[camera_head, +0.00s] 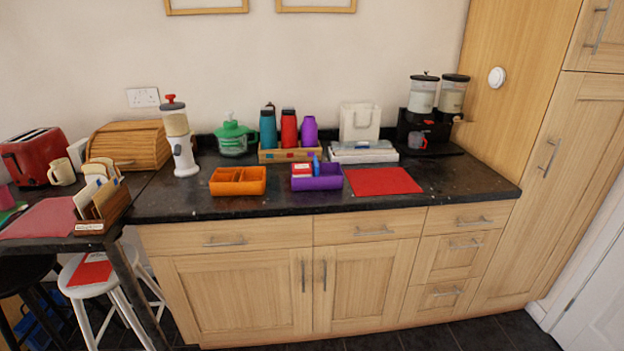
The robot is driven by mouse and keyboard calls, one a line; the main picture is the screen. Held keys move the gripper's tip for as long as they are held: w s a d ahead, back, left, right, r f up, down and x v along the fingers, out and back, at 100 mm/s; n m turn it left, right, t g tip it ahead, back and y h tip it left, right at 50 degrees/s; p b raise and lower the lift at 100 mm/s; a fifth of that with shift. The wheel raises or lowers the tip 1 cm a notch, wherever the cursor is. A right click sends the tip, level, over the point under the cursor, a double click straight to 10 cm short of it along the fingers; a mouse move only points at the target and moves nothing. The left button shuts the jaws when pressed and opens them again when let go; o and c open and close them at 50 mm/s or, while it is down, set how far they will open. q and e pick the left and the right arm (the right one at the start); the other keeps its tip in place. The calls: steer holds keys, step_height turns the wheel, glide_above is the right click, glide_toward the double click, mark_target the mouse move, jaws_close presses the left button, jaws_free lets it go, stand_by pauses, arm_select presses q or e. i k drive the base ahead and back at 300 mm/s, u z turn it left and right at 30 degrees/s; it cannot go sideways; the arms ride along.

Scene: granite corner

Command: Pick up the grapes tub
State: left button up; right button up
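No thing in view can be clearly told as the grapes tub; any label or grapes are too small to make out. A purple open container (322,180) stands near the counter's front, with a small red and white box (302,169) and an upright blue item (316,166) in it. An orange open divided box (238,181) stands to its left, and its inside looks empty. Neither of my grippers is in view.
The dark counter (440,183) also holds a white dispenser (183,153), a green-lidded container (233,139), bottles in a wooden tray (280,155), a white bag (359,122), a two-canister dispenser (425,115) and a red mat (382,181). Stools (92,280) stand at left.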

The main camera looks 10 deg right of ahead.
mark_target(299, 170)
steer(key=z, duration=1.75)
steer(key=i, duration=2.65)
steer(key=u, duration=3.25)
